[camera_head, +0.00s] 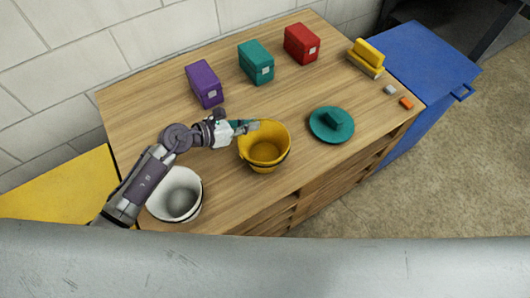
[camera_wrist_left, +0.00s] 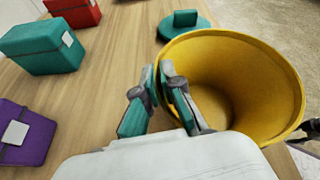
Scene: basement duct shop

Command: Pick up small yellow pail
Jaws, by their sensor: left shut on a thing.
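The small yellow pail (camera_head: 266,153) is near the front edge of the wooden bench, open side up. My left gripper (camera_head: 246,127) reaches it from the left and is shut on its rim. In the left wrist view the yellow pail (camera_wrist_left: 245,75) fills the right side, and the left gripper's fingers (camera_wrist_left: 158,92) straddle its near wall, one inside and one outside. The pail looks empty. I cannot tell whether its base touches the bench top. My right gripper is in neither view.
A white pail (camera_head: 176,192) stands left, partly behind my arm. Purple (camera_head: 205,84), teal (camera_head: 256,62) and red (camera_head: 301,44) boxes line the back. A teal lidlike disc (camera_head: 331,125) lies right of the yellow pail. A yellow brush-like block (camera_head: 368,55) is back right. A blue cabinet (camera_head: 420,70) adjoins the bench.

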